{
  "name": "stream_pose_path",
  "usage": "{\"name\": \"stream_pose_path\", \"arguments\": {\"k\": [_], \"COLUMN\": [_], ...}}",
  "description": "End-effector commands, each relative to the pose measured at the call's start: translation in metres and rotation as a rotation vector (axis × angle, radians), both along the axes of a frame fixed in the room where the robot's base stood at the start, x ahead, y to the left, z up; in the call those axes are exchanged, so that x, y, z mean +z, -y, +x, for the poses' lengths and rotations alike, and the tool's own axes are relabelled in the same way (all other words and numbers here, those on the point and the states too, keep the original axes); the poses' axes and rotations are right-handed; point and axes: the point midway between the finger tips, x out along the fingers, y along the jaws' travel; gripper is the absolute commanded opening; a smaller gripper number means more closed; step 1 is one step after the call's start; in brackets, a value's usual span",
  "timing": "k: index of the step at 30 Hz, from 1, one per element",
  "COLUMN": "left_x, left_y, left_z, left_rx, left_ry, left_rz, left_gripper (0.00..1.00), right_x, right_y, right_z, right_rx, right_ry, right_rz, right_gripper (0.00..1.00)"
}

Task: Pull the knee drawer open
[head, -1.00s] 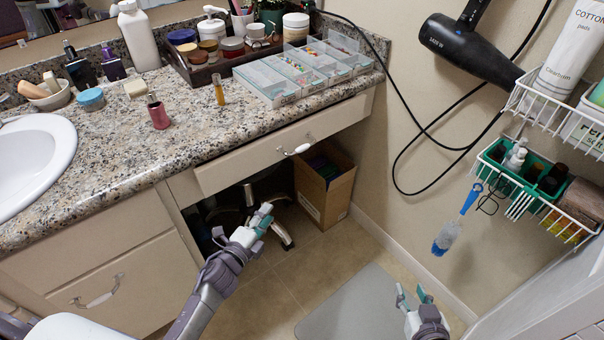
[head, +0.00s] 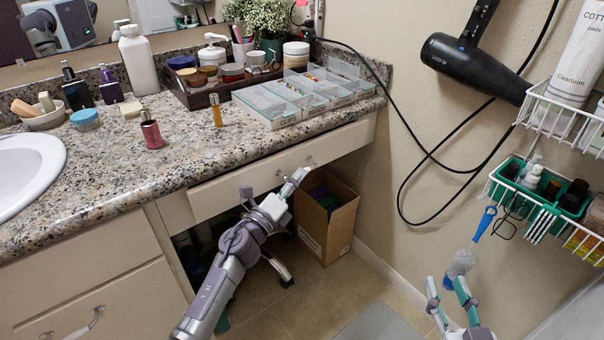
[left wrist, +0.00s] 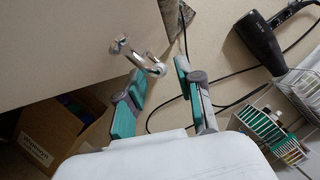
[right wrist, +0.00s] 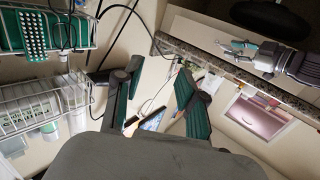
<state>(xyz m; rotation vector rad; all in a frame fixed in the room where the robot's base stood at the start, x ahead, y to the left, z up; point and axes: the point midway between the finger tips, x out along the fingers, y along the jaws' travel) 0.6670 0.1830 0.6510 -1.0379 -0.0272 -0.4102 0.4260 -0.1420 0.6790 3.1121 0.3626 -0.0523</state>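The knee drawer (head: 235,189) is a wide cream front under the granite counter, flush with the counter frame as far as I can see. Its curved metal handle (left wrist: 140,56) shows in the left wrist view, just ahead of my left gripper (left wrist: 160,76). The near end of the handle appears between the open fingertips; I cannot tell whether they touch it. In the head view the left gripper (head: 293,180) is at the drawer front and hides most of the handle. My right gripper (head: 448,282) is open and empty at lower right; its spread fingers also show in the right wrist view (right wrist: 155,90).
A cardboard box (head: 343,222) stands under the drawer's right end. The counter (head: 190,140) holds bottles, a tray and a clear organizer (head: 285,104). A hair dryer (head: 470,65), its cord and wire baskets (head: 545,205) line the right wall. A brush (head: 482,226) hangs near my right gripper.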

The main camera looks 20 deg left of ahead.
Motion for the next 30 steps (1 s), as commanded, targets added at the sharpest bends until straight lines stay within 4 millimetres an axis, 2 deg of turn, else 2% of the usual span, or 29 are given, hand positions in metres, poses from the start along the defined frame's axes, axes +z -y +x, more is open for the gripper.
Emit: {"name": "stream_pose_path", "arguments": {"k": [3, 6, 17, 20, 24, 30], "left_x": [0.003, 0.005, 0.006, 0.006, 0.006, 0.006], "left_y": [0.006, 0.009, 0.010, 0.010, 0.010, 0.010], "left_z": [0.016, 0.024, 0.029, 0.029, 0.029, 0.029], "left_rx": [-0.001, 0.000, 0.000, 0.000, 0.000, 0.000], "left_ry": [0.001, 0.000, -0.001, -0.001, -0.001, -0.001], "left_rz": [-0.003, -0.002, -0.002, -0.002, -0.002, -0.002], "left_gripper": [0.36, 0.36, 0.36, 0.23, 0.00, 0.00], "right_x": [0.008, 0.014, 0.018, 0.018, 0.018, 0.019], "right_y": [-0.002, -0.003, -0.003, -0.003, -0.003, -0.003], "right_z": [0.001, 0.001, 0.001, 0.001, 0.001, 0.001], "right_rx": [0.003, 0.005, 0.006, 0.006, 0.006, 0.006], "right_ry": [0.052, 0.084, 0.107, 0.105, 0.106, 0.105], "right_rz": [0.013, 0.022, 0.027, 0.028, 0.027, 0.028], "right_gripper": [0.40, 0.40, 0.40, 0.40, 0.40, 0.40]}}
